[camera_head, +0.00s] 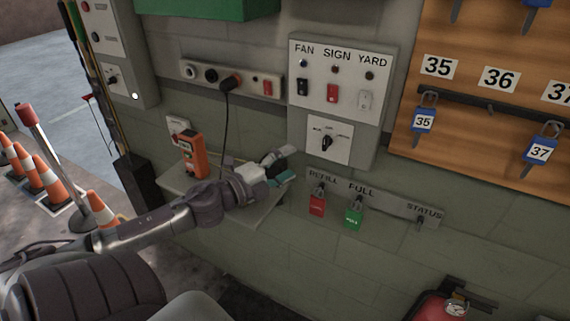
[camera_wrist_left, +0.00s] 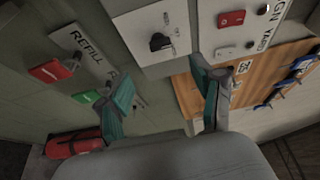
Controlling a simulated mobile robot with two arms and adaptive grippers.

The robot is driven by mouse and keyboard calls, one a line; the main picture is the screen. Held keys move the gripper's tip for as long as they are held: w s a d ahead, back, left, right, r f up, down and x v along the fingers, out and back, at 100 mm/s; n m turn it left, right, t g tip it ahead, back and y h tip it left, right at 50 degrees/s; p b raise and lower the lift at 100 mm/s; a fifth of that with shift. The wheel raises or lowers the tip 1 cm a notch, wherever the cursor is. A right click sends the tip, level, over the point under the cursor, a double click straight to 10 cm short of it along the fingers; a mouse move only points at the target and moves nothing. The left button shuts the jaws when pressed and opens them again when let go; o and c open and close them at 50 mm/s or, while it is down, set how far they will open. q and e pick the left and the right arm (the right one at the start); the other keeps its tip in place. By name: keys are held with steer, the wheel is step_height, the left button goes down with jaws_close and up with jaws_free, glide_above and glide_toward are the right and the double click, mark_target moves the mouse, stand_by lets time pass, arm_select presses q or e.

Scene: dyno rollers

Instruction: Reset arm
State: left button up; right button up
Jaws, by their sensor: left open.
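My left arm comes in from the left in the head view. Its gripper (camera_head: 284,166) is in front of the wall, over the right part of a small shelf (camera_head: 262,212) and below the FAN/SIGN/YARD switch panel. In the left wrist view the left gripper (camera_wrist_left: 165,98) has its two teal-lined fingers spread apart, with nothing between them. The rotary switch (camera_wrist_left: 160,42) shows beyond the fingers there. My right gripper is in neither view.
An orange device (camera_head: 190,156) stands on the shelf. Red (camera_head: 317,205) and green (camera_head: 353,218) tags hang right of the gripper. A key board (camera_head: 440,30) is at upper right. A fire extinguisher (camera_head: 440,306) is at lower right. Traffic cones (camera_head: 48,181) stand at left.

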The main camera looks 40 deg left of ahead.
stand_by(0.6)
arm_select(q)
steer(key=s+d+f+n+g+y, duration=0.2)
steer(key=s+f+n+g+y, duration=0.2)
steer(key=s+f+n, duration=0.3)
steer(key=s+d+f+n+g+y, duration=0.2)
steer(key=s+f+n+g+y, duration=0.15)
steer(key=f+n, duration=0.5)
steer(key=s+d+f+n+g+h, duration=0.1)
steer(key=s+d+f+g+h, duration=0.2)
steer(key=s+d, duration=0.4)
steer(key=s+d+f+n+g+h, duration=0.1)
steer(key=s+d+f+g+h, duration=0.1)
steer(key=s+d+f+g, duration=0.5)
step_height(320, 180, down, 28)
steer(key=d+t+b, duration=0.1)
steer(key=t+b, duration=0.1)
steer(key=b, duration=0.3)
steer(key=s+a+f+g+b, duration=0.1)
steer(key=s+a+f+b, duration=0.1)
steer(key=s+f, duration=1.4)
step_height(320, 180, down, 3)
steer(key=shift+s+a+r+b, duration=0.1)
steer(key=shift+s+a+b, duration=0.2)
steer(key=shift+b, duration=0.45)
